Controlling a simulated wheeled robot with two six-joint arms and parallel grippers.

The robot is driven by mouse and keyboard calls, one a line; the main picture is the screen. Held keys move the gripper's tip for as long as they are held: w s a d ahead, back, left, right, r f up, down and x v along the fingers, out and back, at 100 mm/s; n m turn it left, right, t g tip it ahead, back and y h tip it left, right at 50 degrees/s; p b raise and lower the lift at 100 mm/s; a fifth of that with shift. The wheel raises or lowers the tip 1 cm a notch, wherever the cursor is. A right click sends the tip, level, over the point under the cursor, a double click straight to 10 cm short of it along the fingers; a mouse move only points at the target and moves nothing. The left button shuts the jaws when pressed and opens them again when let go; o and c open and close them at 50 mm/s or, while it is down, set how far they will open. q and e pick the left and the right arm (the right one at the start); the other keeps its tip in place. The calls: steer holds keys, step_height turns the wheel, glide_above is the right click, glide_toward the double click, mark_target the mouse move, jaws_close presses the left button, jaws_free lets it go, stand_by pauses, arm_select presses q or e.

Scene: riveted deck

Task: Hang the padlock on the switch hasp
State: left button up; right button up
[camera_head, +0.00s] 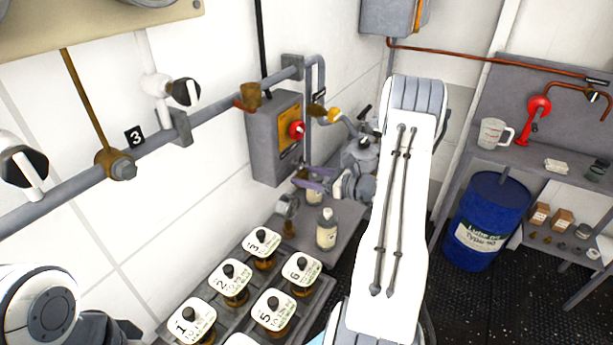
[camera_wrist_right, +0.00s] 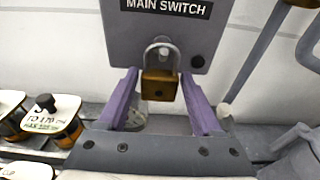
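The padlock (camera_wrist_right: 160,86) has a brass body and a grey shackle. In the right wrist view it hangs upright at the lower edge of the grey switch box (camera_wrist_right: 205,25), labelled MAIN SWITCH. Its shackle overlaps the box's lower front; the hasp itself is hard to make out. My right gripper (camera_wrist_right: 158,76) has purple fingers, open on either side of the padlock with a gap at each side. In the head view the right gripper (camera_head: 315,180) is just below the switch box (camera_head: 265,140) with its red knob (camera_head: 297,130). My left gripper is out of view.
A tray (camera_head: 317,305) of numbered jars stands below at the front. A bottle (camera_head: 326,230) stands on the grey shelf near the gripper. Pipes (camera_head: 220,110) with valves run along the wall. A blue drum (camera_head: 487,222) and a workbench are at right.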

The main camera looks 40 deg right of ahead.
steer(key=shift+o, duration=1)
steer(key=b+v, duration=0.3)
steer(key=v, duration=0.7)
steer(key=shift+s, duration=0.2)
steer(key=shift+d, duration=0.15)
